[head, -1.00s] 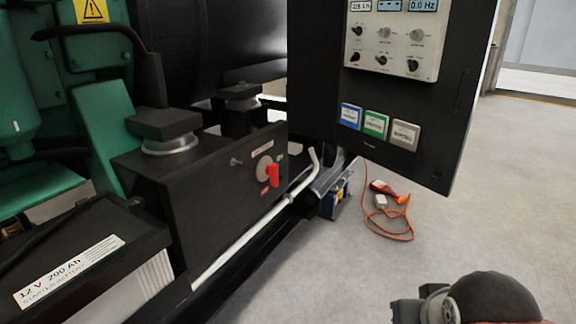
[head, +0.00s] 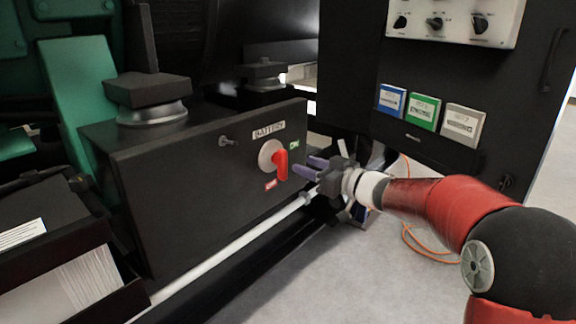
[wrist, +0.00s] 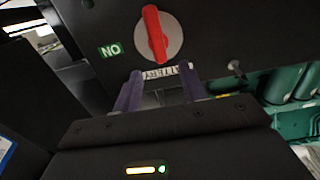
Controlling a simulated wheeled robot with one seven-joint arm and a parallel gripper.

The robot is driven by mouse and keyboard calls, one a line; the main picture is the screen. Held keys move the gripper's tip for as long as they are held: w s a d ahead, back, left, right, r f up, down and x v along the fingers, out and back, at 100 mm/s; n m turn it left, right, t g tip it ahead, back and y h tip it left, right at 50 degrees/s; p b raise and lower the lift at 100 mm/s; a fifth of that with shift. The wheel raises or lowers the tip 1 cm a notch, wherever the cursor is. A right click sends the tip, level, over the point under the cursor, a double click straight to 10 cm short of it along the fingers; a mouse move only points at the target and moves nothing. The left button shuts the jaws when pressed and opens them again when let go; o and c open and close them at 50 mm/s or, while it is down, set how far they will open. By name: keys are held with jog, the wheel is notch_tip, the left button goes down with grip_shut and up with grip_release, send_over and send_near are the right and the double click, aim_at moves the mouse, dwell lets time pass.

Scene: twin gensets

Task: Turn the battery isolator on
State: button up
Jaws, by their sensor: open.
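The battery isolator (head: 269,154) is a red handle on a round grey disc, on the side of a black box. The handle is near vertical, its lower end towards the red OFF label (head: 271,185). The green ON label (head: 294,146) is to its upper right. My gripper (head: 303,166) is open and empty, its purple fingers just right of the handle and seemingly apart from it. In the wrist view the picture is upside down; the red handle (wrist: 155,35) shows ahead of the fingertips (wrist: 160,68), with the BATTERY label (wrist: 165,72) between them.
A small knob (head: 227,141) juts from the box left of the isolator. A pale pipe (head: 240,246) runs along below the box. An orange cable (head: 412,240) lies on the floor.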

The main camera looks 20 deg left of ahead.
aim_at(286, 157)
jog(key=x, duration=0.7)
jog(key=shift+a, duration=0.15)
grip_shut()
